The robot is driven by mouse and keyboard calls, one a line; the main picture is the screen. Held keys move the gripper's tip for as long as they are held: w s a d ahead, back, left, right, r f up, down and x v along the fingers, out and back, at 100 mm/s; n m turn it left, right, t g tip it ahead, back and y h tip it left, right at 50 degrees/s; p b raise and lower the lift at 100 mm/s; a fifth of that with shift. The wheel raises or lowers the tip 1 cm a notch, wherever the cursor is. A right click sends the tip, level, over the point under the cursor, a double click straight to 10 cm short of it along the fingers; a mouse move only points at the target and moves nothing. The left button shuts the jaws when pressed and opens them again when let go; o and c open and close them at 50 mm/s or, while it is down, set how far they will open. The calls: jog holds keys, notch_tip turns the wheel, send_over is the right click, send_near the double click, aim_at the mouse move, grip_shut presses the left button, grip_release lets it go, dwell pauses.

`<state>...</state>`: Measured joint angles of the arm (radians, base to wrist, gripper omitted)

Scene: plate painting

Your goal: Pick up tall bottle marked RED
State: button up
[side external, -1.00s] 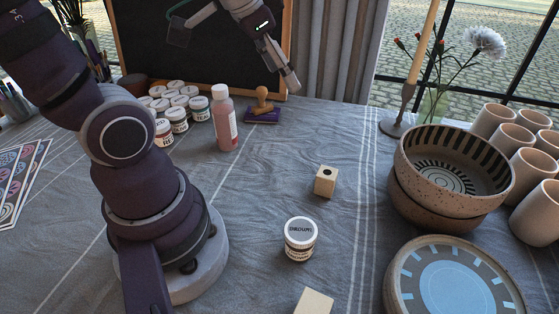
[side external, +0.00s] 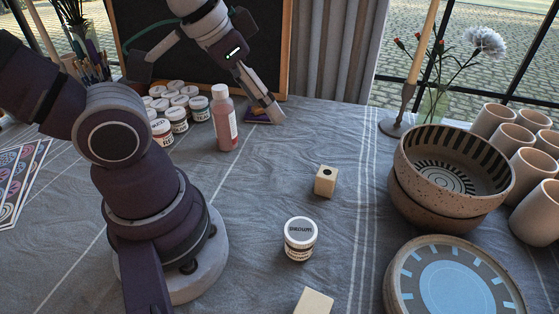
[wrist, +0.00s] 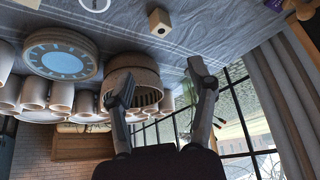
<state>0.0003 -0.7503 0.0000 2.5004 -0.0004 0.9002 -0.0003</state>
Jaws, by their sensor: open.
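The tall bottle (side external: 225,122) is pinkish red with a white cap and a pale label. It stands upright on the cloth left of centre in the side view; I cannot read its marking. My gripper (side external: 275,115) is right of the bottle and apart from it, over the purple stamp pad, with its fingers pointing down and to the right. In the wrist view my gripper (wrist: 163,80) shows two spread fingers with nothing between them. The bottle does not show in the wrist view.
Paint jars (side external: 178,119) crowd the bottle's left. The purple pad (side external: 256,117) lies partly hidden by my gripper. Bowls (side external: 408,205), a plate (side external: 395,285) and cups (side external: 537,215) fill the right.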

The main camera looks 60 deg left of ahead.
jog(key=o, duration=0.5)
jog(key=n+g, duration=0.5)
jog(key=n, duration=1.3)
send_over(222, 106)
jog(key=w, duration=0.2)
jog(key=shift+s+a+f, duration=0.2)
jog(key=shift+f, duration=0.55)
jog(key=shift+s+a+f+n+g, duration=0.2)
jog(key=shift+a+f+n, duration=0.15)
jog(key=shift+f, duration=0.15)
jog(key=shift+s+a+f+n+g, duration=0.1)
jog(key=shift+s+a+f+n, duration=0.1)
jog(key=shift+a+f+n, duration=0.25)
notch_tip(222, 106, down, 9)
jog(key=shift+s+f, duration=0.1)
